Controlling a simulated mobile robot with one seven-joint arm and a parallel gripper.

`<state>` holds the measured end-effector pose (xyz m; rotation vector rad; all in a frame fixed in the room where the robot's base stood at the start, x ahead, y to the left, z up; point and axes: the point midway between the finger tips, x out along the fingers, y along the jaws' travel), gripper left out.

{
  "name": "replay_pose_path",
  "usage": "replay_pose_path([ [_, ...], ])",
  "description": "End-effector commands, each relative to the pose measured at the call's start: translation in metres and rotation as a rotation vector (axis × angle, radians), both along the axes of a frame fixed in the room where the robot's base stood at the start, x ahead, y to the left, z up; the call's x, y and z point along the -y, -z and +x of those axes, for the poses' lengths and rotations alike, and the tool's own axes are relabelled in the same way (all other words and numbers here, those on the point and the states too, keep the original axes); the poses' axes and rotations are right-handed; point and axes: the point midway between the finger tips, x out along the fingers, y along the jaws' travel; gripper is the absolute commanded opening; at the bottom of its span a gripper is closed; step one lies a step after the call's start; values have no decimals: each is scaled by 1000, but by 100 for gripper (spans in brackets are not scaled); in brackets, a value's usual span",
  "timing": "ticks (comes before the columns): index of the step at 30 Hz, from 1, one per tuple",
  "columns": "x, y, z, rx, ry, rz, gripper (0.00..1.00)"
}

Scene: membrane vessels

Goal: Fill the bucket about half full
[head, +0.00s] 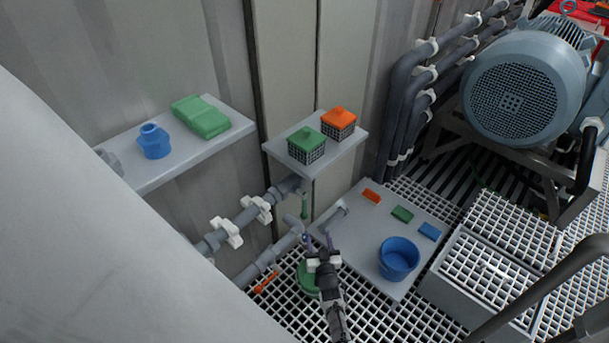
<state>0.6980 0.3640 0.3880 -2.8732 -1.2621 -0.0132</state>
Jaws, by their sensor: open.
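A blue bucket (398,260) stands upright on a low grey platform (375,246). Its inside looks plain blue, and I cannot tell whether it holds any water. My gripper (319,241) is open, with its fingers pointing up and away, to the left of the bucket and apart from it. A short grey pipe end (334,216) sticks out over the platform just beyond my gripper. A green upright handle or stem (304,206) stands by the pipes at the wall. An orange handle (266,282) lies lower, left of my gripper. No flowing water shows.
A green round object (306,281) is partly hidden behind my gripper. Orange (371,197), green (402,214) and blue (430,231) blocks lie on the platform. A wall shelf holds green and orange lidded baskets (306,150). A grated box (480,277) stands right of the platform.

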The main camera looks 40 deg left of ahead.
Motion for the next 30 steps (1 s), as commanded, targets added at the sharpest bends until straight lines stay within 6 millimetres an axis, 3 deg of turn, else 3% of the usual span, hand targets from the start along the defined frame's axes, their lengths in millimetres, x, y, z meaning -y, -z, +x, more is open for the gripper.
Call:
replay_pose_path([
  [1,6,21,-17,-7,-20,-7,49],
  [3,13,40,-36,-7,-44,-8,49],
  [9,22,62,-59,-6,-77,-7,49],
  [14,10,65,-50,-3,-80,-6,49],
  [30,-65,65,8,-3,-81,-7,49],
])
